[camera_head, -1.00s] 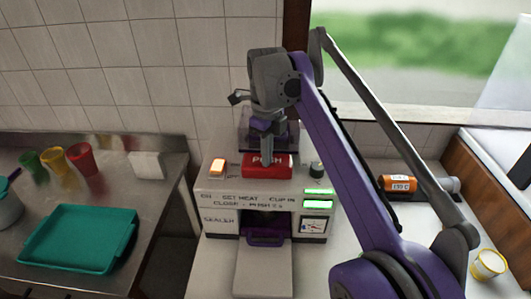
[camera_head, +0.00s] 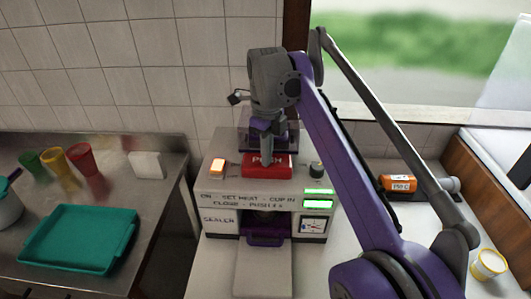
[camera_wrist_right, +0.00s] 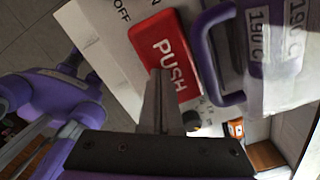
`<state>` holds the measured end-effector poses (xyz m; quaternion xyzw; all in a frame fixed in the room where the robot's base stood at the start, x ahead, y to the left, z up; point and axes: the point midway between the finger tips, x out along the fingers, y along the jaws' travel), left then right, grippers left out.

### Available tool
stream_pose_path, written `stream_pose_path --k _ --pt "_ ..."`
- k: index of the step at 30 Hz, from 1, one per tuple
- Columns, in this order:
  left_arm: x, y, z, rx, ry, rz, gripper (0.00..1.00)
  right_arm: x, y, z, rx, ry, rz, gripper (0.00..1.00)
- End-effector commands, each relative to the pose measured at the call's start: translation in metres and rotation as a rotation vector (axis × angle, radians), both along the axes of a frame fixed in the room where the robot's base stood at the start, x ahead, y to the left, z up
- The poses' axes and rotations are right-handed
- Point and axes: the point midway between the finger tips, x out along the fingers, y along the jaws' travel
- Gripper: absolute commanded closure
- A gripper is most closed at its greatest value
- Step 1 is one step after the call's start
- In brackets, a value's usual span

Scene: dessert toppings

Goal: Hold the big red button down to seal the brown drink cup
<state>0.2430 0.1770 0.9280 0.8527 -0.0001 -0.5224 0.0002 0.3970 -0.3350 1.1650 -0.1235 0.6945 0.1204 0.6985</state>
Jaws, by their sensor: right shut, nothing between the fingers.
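The big red button (camera_head: 282,166), marked PUSH, sits on top of the white sealer (camera_head: 217,198). My right gripper (camera_head: 267,160) is shut and empty, and points straight down with its fingertips at the button. In the right wrist view the shut fingers (camera_wrist_right: 161,90) overlap the lower left end of the red button (camera_wrist_right: 165,50). Whether the button is pressed down is hard to tell. The brown drink cup is not visible; the sealer's opening is dark, with a purple handle (camera_head: 265,239) in front. My left gripper is out of view.
An orange switch (camera_head: 217,167) glows left of the button, and a dark knob (camera_head: 316,169) is to its right. Green displays (camera_head: 319,197) are lit. A teal tray (camera_head: 78,240) and several coloured cups stand at left. An orange-labelled cylinder (camera_head: 398,184) lies at right.

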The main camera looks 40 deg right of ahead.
Motion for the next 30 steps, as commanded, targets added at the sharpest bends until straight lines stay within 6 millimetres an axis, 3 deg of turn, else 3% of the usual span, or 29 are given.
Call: stream_pose_path --k 18,30 --pt "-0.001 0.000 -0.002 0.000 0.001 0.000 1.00 -0.002 0.004 -0.006 0.010 0.011 0.004 1.00" --pt "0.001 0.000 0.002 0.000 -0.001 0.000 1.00 -0.018 0.018 0.002 0.011 0.010 0.004 1.00"
